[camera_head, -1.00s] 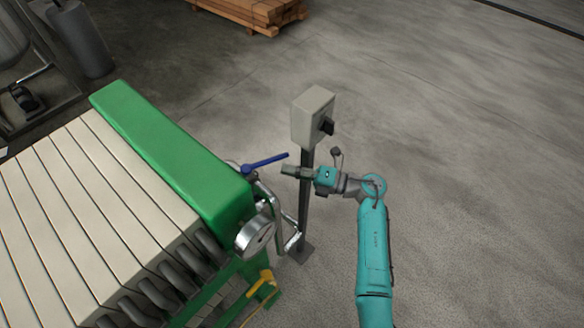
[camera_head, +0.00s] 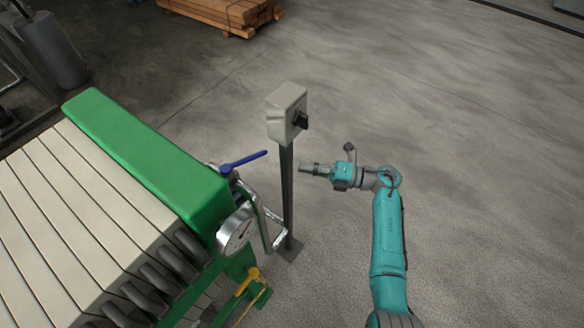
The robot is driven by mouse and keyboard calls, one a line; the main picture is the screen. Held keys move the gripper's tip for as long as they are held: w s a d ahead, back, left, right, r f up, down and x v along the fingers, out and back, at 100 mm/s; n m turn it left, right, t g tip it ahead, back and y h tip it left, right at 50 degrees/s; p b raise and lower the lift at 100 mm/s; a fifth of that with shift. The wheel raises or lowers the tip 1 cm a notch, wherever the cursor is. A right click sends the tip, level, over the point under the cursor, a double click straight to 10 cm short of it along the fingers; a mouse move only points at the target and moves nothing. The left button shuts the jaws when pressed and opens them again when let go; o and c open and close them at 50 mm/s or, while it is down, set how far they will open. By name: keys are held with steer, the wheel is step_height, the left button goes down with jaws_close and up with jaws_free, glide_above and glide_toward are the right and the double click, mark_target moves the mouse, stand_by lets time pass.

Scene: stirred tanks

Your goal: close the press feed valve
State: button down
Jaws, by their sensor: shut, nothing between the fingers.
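The valve with a blue lever handle (camera_head: 245,160) sits at the right end of the green filter press (camera_head: 150,150), just above a round gauge (camera_head: 236,230). The lever points right and slightly up in the picture, away from the press. A yellow handle (camera_head: 251,276) shows lower down near the press foot. My gripper (camera_head: 305,169) is shut and empty. It points left, to the right of the lever's tip and apart from it, with the grey post between them in the picture.
A grey control box (camera_head: 287,112) with a black knob stands on a dark post (camera_head: 287,200) between the press and my arm. Bent metal piping (camera_head: 270,225) runs beside the post. Stacked timber (camera_head: 225,12) lies at the back. The floor at right is clear.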

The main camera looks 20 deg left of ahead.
steer(key=s+d+n+t+h, duration=0.6)
steer(key=s+d+n, duration=0.3)
steer(key=s+n, duration=0.35)
steer(key=s+d+r+n+t+h, duration=0.1)
steer(key=s+d+n+t+h, duration=0.5)
steer(key=s+d+n, duration=0.45)
steer(key=s+d+n+t+h, duration=0.6)
steer(key=s+n, duration=0.6)
steer(key=s, duration=0.4)
steer(key=n+g+y, duration=0.5)
steer(key=n+y, duration=0.2)
steer(key=y, duration=0.4)
glide_toward(254, 159)
steer(key=x, duration=0.7)
steer(key=shift+a, duration=0.1)
